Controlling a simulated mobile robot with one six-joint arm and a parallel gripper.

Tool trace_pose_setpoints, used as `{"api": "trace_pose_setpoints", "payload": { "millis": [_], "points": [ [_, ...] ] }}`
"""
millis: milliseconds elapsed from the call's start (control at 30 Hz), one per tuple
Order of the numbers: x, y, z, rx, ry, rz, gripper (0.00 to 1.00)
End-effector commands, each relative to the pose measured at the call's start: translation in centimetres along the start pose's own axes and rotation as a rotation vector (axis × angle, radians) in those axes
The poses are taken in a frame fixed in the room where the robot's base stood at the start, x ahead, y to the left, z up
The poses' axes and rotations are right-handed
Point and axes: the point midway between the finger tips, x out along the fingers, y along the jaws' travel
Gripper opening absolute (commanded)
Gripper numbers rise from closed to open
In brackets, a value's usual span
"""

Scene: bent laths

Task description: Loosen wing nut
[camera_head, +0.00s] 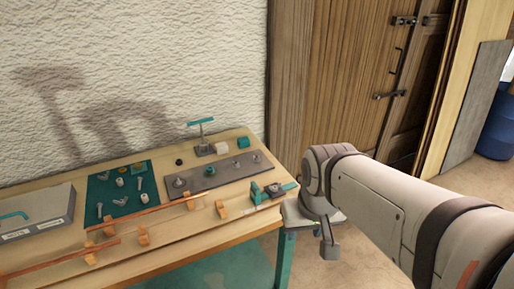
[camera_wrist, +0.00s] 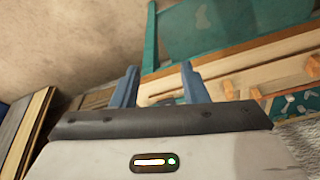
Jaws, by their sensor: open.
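A dark grey plate (camera_head: 222,178) lies on the workbench in the head view. Several small metal fasteners, including one at its left end (camera_head: 180,182), stand in a row on it. They are too small to tell which is a wing nut. A small green-and-dark clamp-like fixture (camera_head: 274,190) sits at the bench's right end. My gripper (camera_wrist: 160,84) shows in the wrist view with its two blue-grey fingers apart and nothing seen between them. It points toward the bench's side from some distance. In the head view my arm is right of the bench, and I cannot make out the fingers.
A green mat (camera_head: 120,205) holds several loose bolts and small parts. Thin orange laths (camera_head: 60,262) rest on wooden blocks along the front. A grey box (camera_head: 38,222) is at the left, and a teal T-handled tool (camera_head: 201,122) stands at the back.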

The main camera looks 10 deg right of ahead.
Motion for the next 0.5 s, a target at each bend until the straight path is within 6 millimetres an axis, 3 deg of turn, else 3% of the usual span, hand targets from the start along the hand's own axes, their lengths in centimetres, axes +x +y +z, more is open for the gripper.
{"api": "trace_pose_setpoints", "payload": {
  "millis": [167, 267, 500],
  "points": [
    [-0.1, 0.3, -4.6, 0.06, -0.04, -0.001, 0.4],
    [0.4, 0.3, -8.6, 0.125, -0.074, 0.003, 0.4],
    [4.2, 0.1, -18.0, 0.289, -0.151, 0.021, 0.4]
  ]
}}
